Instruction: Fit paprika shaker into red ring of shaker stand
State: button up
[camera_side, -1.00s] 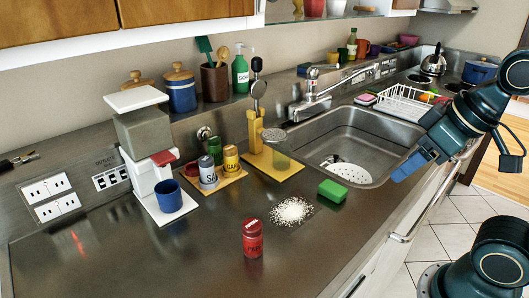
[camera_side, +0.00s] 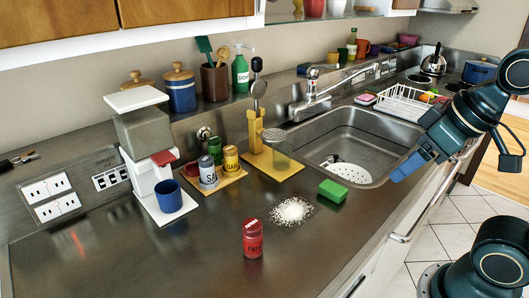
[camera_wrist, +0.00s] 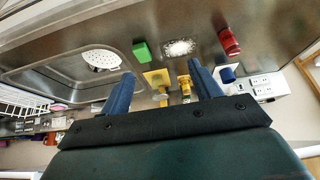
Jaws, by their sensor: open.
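The red paprika shaker (camera_side: 252,240) stands upright on the steel counter at the front middle of the side view; it also shows at the upper right of the wrist view (camera_wrist: 229,42). The shaker stand (camera_side: 231,179) is a tan board left of centre holding a green, a silver-white and a yellow shaker. My gripper (camera_side: 408,170) hangs over the sink's right edge at the right, well away from the shaker. In the wrist view its blue fingers (camera_wrist: 162,84) are apart with nothing held between them.
A pile of white grains (camera_side: 291,211) and a green sponge (camera_side: 333,191) lie between the shaker and the sink (camera_side: 340,128). A yellow stand (camera_side: 290,172) is behind them. A white machine (camera_side: 140,160) with a blue cup (camera_side: 168,196) stands left. The front-left counter is clear.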

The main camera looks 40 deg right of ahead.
jog(key=m+g+y, duration=0.4)
jog(key=m+g, duration=0.3)
jog(key=m, duration=0.9)
send_over(255, 221)
jog(key=d, duration=0.5)
jog(key=shift+w+a+f, duration=0.1)
jog(key=shift+w+f, duration=0.05)
jog(key=shift+f, duration=0.6)
jog(key=shift+w+a+f, duration=0.1)
jog(key=shift+w+f, duration=0.05)
jog(key=shift+f, duration=0.6)
jog(key=shift+w+a+f, duration=0.1)
jog(key=shift+w+f, duration=0.05)
jog(key=shift+f, duration=0.6)
jog(key=shift+t+y, duration=0.3)
jog(key=shift+x, duration=4.3)
jog(key=shift+d+f, duration=0.1)
jog(key=shift+x, duration=2.55)
jog(key=shift+s, duration=0.1)
